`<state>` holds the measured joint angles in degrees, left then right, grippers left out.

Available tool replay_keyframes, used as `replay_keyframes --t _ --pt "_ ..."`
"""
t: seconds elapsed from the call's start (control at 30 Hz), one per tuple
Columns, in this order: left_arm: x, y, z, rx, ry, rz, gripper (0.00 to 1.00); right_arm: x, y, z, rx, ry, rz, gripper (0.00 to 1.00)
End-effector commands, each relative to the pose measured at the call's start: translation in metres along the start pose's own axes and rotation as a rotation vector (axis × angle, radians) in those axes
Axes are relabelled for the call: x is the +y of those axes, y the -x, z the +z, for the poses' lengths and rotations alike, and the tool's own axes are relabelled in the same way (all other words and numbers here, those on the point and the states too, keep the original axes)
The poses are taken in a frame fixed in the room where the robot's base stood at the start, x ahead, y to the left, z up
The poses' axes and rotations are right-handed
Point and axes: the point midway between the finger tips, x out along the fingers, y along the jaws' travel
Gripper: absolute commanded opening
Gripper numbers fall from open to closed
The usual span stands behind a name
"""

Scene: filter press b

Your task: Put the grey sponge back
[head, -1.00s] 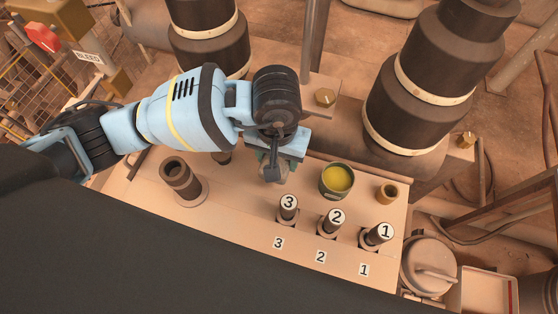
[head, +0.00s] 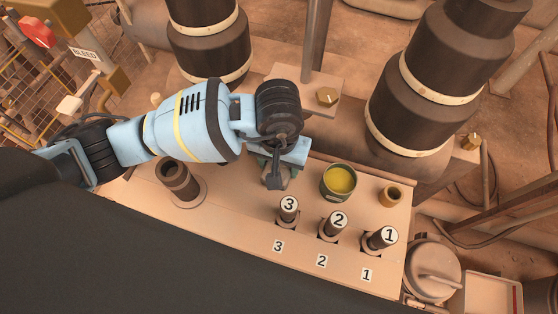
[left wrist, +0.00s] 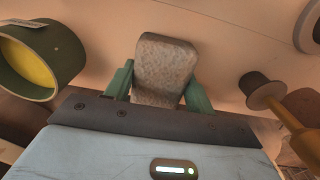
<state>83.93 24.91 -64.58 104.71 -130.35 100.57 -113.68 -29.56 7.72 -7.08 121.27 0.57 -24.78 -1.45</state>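The grey sponge (left wrist: 163,68) is a speckled rounded block in the left wrist view. It stands between the two green fingers of my left gripper (left wrist: 160,88), which touch it on both sides. The gripper looks shut on it. In the head view my left gripper (head: 275,180) points down over the back middle of the bench top (head: 230,215), left of the green tin. There the sponge is mostly hidden by the gripper. I cannot tell whether its underside touches the bench. My right gripper is not in view.
A green tin with yellow contents (head: 338,182) stands close to the right of the gripper. A small brass cup (head: 390,195) is farther right. Numbered posts 3 (head: 288,208), 2 (head: 333,225) and 1 (head: 381,239) stand in front. A dark open cylinder (head: 178,180) is at left.

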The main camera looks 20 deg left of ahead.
Motion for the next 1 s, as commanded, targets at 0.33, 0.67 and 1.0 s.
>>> replay_keyframes --t 0.33,0.67,1.0 --pt "0.000 0.000 0.000 0.000 0.000 0.000 0.76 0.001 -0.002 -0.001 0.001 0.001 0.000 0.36" --pt "0.000 0.024 -0.001 0.006 0.000 -0.001 0.76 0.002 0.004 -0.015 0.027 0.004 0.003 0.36" --pt "0.000 0.092 -0.001 0.006 0.000 0.000 0.76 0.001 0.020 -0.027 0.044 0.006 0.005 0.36"
